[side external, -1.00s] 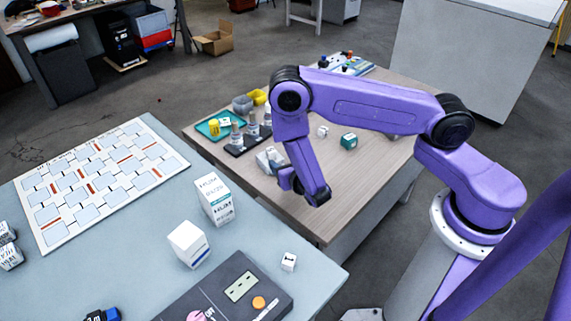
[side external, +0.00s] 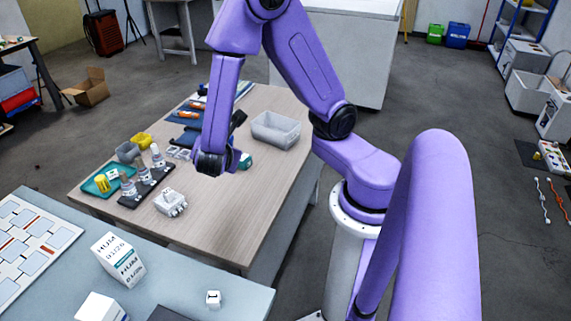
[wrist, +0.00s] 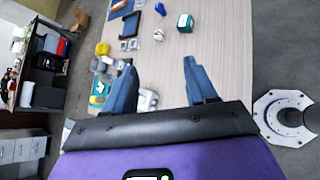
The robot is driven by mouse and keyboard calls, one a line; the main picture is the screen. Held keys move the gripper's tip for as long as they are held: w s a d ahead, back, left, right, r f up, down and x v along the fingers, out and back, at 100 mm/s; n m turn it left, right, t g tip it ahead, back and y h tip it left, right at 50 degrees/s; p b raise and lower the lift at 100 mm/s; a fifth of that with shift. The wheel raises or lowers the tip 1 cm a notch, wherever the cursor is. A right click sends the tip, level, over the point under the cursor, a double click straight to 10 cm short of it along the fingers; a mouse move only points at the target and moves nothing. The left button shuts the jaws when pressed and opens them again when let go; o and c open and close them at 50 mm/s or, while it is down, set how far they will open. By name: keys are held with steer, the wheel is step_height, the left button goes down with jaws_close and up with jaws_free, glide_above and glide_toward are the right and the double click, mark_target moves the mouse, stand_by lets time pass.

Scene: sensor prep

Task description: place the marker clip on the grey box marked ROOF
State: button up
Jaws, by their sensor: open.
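My gripper (wrist: 159,82) shows in the wrist view with its two blue-grey fingers wide apart and nothing between them. In the side view the end of my arm hangs over the wooden table and the fingers are hard to make out. A pale grey-white item (side external: 171,203) stands on the table, in front and to the left of my arm's end. It also shows beside the left finger in the wrist view (wrist: 148,99), partly hidden. I cannot read ROOF on anything. I cannot pick out the marker clip with certainty; a small blue item (wrist: 160,9) lies at the far end.
A teal tray (side external: 91,187) with a yellow item and a dark rack (side external: 130,200) of bottles stand at the table's left. A grey bin (side external: 275,133) stands at the back right. A green-and-white box (wrist: 185,22) is ahead. The table's near right is clear.

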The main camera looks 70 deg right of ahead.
steer(key=s+a+r+m+g+y, duration=0.2)
steer(key=s+y, duration=0.3)
steer(key=s, duration=0.4)
steer(key=s+a+r+m+g+y, duration=0.3)
steer(key=s+a+r+m+y, duration=0.1)
steer(key=s, duration=0.5)
steer(key=shift+s+g+y, duration=0.3)
steer(key=shift+s+y, duration=0.1)
steer(key=shift+y, duration=0.2)
